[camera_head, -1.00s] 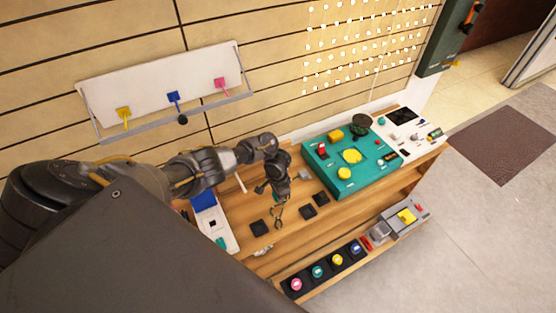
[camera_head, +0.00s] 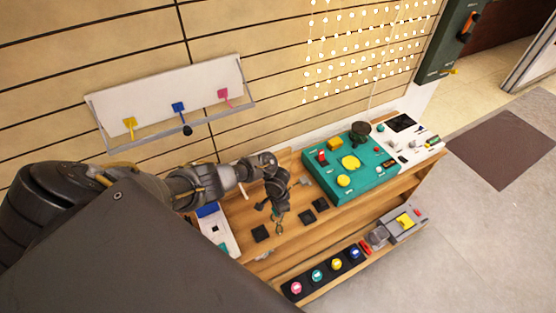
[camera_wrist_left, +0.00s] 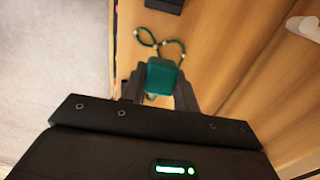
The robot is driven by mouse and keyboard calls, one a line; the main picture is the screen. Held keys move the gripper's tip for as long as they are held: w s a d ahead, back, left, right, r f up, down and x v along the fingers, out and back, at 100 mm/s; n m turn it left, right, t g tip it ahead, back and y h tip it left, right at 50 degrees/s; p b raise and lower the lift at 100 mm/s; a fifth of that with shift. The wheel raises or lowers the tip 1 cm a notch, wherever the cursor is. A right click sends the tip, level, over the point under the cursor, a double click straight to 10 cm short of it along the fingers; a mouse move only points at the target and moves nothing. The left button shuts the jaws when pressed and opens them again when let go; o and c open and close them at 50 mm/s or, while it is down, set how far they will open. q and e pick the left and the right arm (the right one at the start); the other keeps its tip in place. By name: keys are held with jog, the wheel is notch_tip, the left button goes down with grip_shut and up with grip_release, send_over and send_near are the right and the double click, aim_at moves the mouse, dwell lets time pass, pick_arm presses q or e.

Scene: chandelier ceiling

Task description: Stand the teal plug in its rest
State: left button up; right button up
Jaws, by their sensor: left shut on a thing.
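The teal plug (camera_wrist_left: 162,77) is between the fingers of my left gripper (camera_wrist_left: 160,92) in the left wrist view, with a dark green looped cord beyond it. In the head view my left gripper (camera_head: 274,205) is over the wooden bench, and the plug and cord show small and partly hidden below it. The gripper is shut on the plug. Black square blocks lie near it on the bench: one to the lower left (camera_head: 261,233) and two to the right (camera_head: 305,216), (camera_head: 320,204). I cannot tell which is the plug's rest. My right gripper is not in view.
A teal panel box (camera_head: 375,185) stands to the right on the bench (camera_head: 290,246). A lower front shelf holds a black strip with coloured round pieces (camera_head: 317,276) and a grey unit (camera_head: 396,229). A white hook rack (camera_head: 170,90) hangs on the wall.

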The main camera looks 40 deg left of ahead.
pick_arm(q)
jog(key=shift+s+a+r+p, duration=0.2)
jog(key=shift+s+p, duration=0.25)
jog(key=shift+p, duration=0.1)
jog(key=shift+s+a+r+p, duration=0.15)
jog(key=shift+s+r+p, duration=0.05)
jog(key=shift+s+p, duration=0.25)
jog(key=s+a+r, duration=0.1)
jog(key=s+a, duration=0.1)
jog(key=s, duration=0.4)
jog(key=shift+s+a, duration=0.2)
jog(key=shift+a, duration=0.05)
jog(key=shift+f+b, duration=2)
jog(key=shift+f, duration=1.9)
